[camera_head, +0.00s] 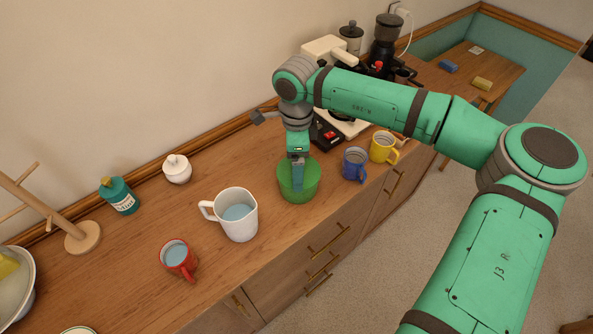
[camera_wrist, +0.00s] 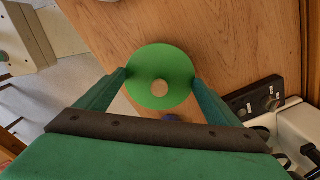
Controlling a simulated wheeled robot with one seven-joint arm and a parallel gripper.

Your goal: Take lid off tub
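The green tub (camera_head: 311,187) stands upright on the wooden counter. In the wrist view its round green lid (camera_wrist: 150,60) shows from above, with a small tan knob (camera_wrist: 160,87) near its middle. My gripper (camera_head: 297,186) points down over the tub and partly hides it and the lid in the head view. In the wrist view my gripper (camera_wrist: 161,77) is open wide, one finger at each side of the lid, with the knob between and clear of both. Whether the fingertips touch the rim I cannot tell.
A white jug (camera_head: 240,222) and a red mug (camera_head: 178,260) stand to the left. A blue mug (camera_head: 355,167) and a yellow mug (camera_head: 381,149) stand close to the right. A coffee machine (camera_head: 329,50) is behind. The counter's front edge is near the tub.

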